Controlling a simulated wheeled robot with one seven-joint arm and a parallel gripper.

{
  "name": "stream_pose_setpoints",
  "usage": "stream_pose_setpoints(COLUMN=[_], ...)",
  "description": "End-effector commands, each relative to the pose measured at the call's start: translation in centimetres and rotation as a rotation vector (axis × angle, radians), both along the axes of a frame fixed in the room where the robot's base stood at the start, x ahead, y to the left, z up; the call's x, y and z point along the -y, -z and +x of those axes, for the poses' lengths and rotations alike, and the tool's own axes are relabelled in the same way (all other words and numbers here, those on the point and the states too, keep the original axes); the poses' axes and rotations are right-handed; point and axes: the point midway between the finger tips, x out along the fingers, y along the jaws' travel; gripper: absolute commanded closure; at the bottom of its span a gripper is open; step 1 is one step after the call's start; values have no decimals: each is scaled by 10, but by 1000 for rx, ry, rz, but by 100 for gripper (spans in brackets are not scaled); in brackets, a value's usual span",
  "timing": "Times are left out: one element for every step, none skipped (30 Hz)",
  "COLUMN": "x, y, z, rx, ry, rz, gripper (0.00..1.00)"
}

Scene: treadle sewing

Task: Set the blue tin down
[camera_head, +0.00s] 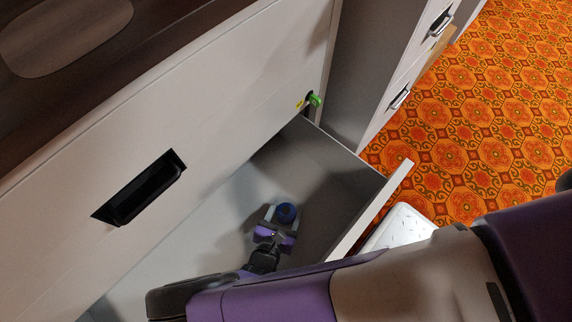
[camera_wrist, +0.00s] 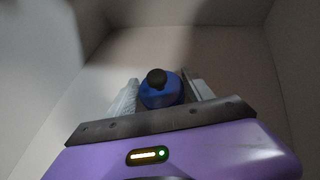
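The blue tin (camera_head: 286,213) is inside the open drawer (camera_head: 341,171), near its right-hand end. In the wrist view the blue tin (camera_wrist: 160,95) has a dark round knob on top and sits between the two pale fingers. My gripper (camera_head: 278,216) reaches down into the drawer and is shut on the tin, with a finger against either side. The wrist view also shows my gripper (camera_wrist: 160,96) from behind. The tin's underside is hidden, so I cannot tell whether it touches the drawer floor.
Drawer walls surround my gripper, and the pale drawer floor (camera_wrist: 215,55) ahead of the tin is bare. A white front panel with a black recessed handle (camera_head: 140,188) stands above the drawer. A green knob (camera_head: 315,100) is at its right end. A grey cabinet (camera_head: 365,70) stands beyond.

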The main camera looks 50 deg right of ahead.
Motion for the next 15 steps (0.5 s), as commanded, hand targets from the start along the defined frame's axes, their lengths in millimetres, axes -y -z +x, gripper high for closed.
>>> stream_pose_setpoints(x=[0,0,0,0,0,0,0,0,0,0,0,0,-1,-2,-6], y=[0,0,0,0,0,0,0,0,0,0,-1,-1,-3,-4,-6], z=[0,0,0,0,0,0,0,0,0,0,0,0,0,0,-1], rx=[0,0,0,0,0,0,0,0,0,0,0,0,0,1,1], ry=[0,0,0,0,-1,-1,-1,-1,-1,-1,-1,-1,-2,-2,-2], rz=[0,0,0,0,0,0,0,0,0,0,0,0,0,1,1], gripper=[27,22,21,21,21,21,21,21,21,21,21,21,21,21,21])
